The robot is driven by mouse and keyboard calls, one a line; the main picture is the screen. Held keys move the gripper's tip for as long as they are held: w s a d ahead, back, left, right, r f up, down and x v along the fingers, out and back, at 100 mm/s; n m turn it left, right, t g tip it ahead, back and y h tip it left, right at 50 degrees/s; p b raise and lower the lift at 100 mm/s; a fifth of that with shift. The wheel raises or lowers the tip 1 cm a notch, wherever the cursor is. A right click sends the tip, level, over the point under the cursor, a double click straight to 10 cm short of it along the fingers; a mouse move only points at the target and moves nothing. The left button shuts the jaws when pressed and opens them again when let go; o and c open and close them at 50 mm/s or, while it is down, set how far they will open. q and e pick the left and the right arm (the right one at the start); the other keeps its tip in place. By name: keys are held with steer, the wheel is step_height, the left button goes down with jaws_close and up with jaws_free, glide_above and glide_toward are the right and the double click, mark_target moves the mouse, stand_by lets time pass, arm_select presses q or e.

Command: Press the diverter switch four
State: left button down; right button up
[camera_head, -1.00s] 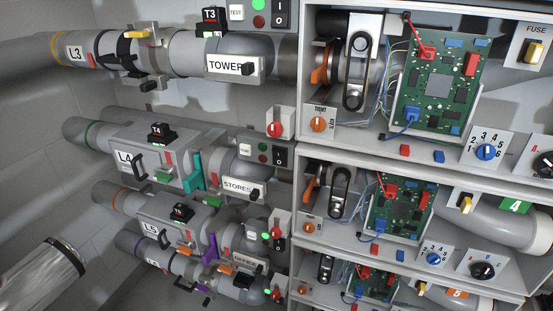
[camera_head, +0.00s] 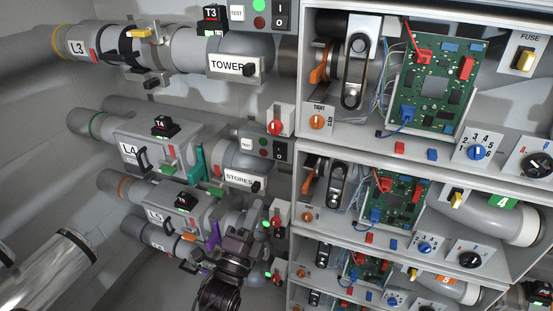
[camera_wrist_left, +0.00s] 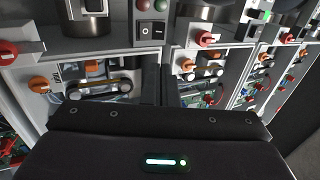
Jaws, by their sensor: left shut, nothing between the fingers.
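The row four pipe unit, with a white L4 label (camera_head: 130,152) and a black T4 box (camera_head: 160,126) on top, is at the left in the head view. To its right, by the STORES label (camera_head: 240,180), is a black rocker switch (camera_head: 280,150) marked I and O. I cannot tell which part is the diverter switch. My left gripper (camera_head: 236,238) is dark and shut, lower in the head view, in front of the lower pipe rows and apart from the row four rocker.
Shelves with green circuit boards (camera_head: 435,90), belts and knobs stand at the right. Red rotary handles (camera_head: 275,126) stick out beside the shelf edge. In the wrist view, a rocker switch (camera_wrist_left: 151,32) and orange knobs (camera_wrist_left: 40,85) lie beyond my gripper.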

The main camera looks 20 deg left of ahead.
mark_target(280, 149)
arm_select(q)
steer(key=shift+w, duration=0.1)
steer(key=p+x, duration=0.5)
steer(key=x, duration=0.7)
steer(key=shift+w+r, duration=0.25)
steer(key=shift+w, duration=0.65)
steer(key=shift+w+r, duration=0.15)
steer(key=shift+r, duration=0.15)
